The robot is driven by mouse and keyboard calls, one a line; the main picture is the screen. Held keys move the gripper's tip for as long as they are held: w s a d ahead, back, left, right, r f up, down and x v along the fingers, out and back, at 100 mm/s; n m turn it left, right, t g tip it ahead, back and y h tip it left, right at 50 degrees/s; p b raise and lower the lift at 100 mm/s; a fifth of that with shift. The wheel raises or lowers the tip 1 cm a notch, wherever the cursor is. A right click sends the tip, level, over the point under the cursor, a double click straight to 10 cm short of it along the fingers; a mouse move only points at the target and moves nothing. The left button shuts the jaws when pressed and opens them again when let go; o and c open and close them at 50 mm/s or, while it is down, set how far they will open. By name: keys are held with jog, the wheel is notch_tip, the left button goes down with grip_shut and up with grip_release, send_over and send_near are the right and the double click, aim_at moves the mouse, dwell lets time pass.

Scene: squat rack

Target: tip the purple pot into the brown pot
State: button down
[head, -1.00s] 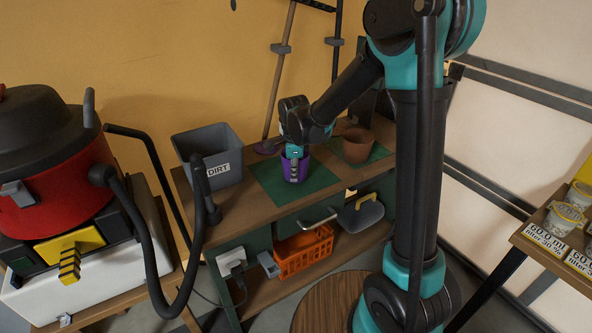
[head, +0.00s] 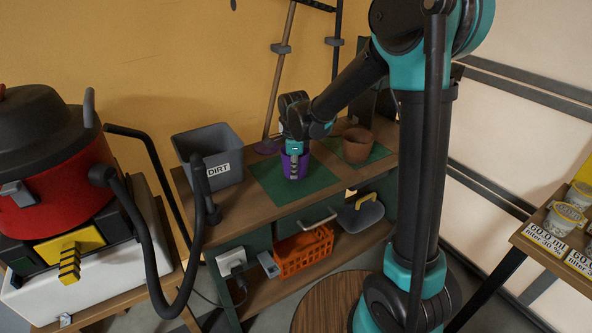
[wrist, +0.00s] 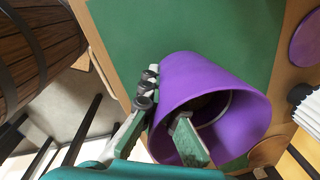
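The purple pot (head: 291,168) stands on the green mat on the bench, and it fills the middle of the wrist view (wrist: 235,118). My gripper (head: 294,171) is down at the pot. In the wrist view my gripper (wrist: 168,122) straddles the pot's wall, with one finger outside and the other inside the mouth. The fingers are apart, and I see no firm grip on the wall. The contents of the pot are mostly hidden. The brown pot (head: 357,146) stands upright to the right on a second green mat.
A grey bin labelled DIRT (head: 215,160) stands left on the bench (head: 232,213). A red vacuum (head: 50,165) stands far left. The mat (head: 268,183) is clear around the purple pot.

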jog(key=shift+r, duration=0.1)
jog(key=shift+r, duration=2.9)
